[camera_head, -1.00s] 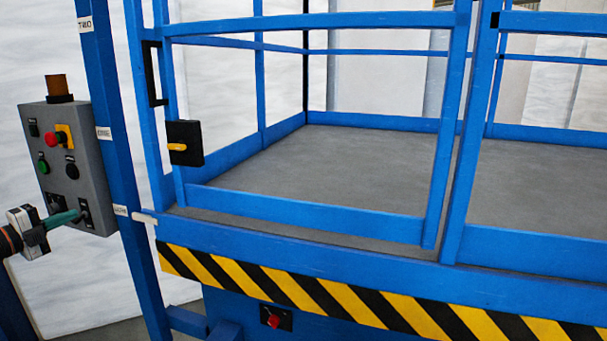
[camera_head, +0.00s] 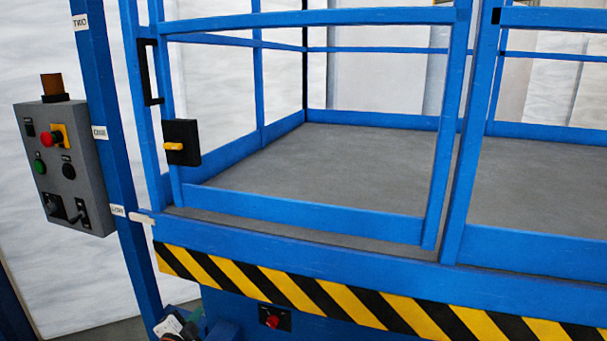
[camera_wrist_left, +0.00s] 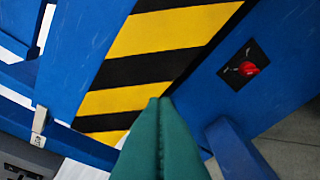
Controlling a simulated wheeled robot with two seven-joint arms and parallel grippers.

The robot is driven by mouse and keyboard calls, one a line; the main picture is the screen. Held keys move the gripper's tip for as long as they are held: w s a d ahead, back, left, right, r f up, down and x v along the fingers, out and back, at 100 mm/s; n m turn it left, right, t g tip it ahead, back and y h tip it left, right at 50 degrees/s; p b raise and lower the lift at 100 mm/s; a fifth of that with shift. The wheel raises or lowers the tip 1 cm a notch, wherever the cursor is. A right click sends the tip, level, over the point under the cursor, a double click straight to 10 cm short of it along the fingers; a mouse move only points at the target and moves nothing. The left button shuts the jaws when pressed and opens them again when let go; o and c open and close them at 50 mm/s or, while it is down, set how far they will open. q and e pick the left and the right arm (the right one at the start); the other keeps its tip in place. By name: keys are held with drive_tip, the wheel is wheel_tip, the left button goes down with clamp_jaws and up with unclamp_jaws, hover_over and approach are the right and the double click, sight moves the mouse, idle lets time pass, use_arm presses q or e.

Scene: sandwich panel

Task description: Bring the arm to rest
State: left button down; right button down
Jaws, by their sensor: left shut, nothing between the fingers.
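My left gripper (camera_head: 196,322) is at the bottom edge of the head view, low in front of the blue lift frame and mostly cut off. In the left wrist view its green fingers (camera_wrist_left: 159,104) are pressed together with nothing between them. They show in front of the yellow-black striped edge (camera_wrist_left: 150,60). The grey control box (camera_head: 64,165) stands at the left in the head view, and the gripper is below and to the right of it, apart from it. My right gripper is in neither view.
A blue post (camera_head: 118,150) stands beside the control box. The striped edge (camera_head: 330,297) of the platform runs across the front. A red knob (camera_head: 272,321) on a black plate sits below it. A gate with a black latch (camera_head: 182,142) is above. The grey platform floor (camera_head: 370,165) is bare.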

use_arm(q)
drive_tip(key=s+d+f+n+g+y, duration=0.1)
drive_tip(key=s+d+f+n+g, duration=0.15)
drive_tip(key=s, duration=0.45)
drive_tip(key=s+d+f+n+g+y, duration=0.1)
drive_tip(key=s+f+n+g, duration=0.15)
drive_tip(key=s, duration=0.45)
drive_tip(key=s+d+f+n+g, duration=0.1)
drive_tip(key=s+d+f+n, duration=0.15)
drive_tip(key=s, duration=0.45)
drive_tip(key=s+r+n+g, duration=0.25)
drive_tip(key=s+g, duration=0.35)
drive_tip(key=s, duration=1.6)
wheel_tip(320, 180, down, 22)
drive_tip(key=f+g+p, duration=0.1)
drive_tip(key=p, duration=0.1)
drive_tip(key=s+a+f+g+p, duration=0.1)
drive_tip(key=s+a+f, duration=0.1)
drive_tip(key=s+f, duration=1.3)
drive_tip(key=shift+s+a+f+g+p, duration=0.2)
drive_tip(key=shift+s+f+g+p, duration=0.2)
drive_tip(key=shift+s, duration=0.85)
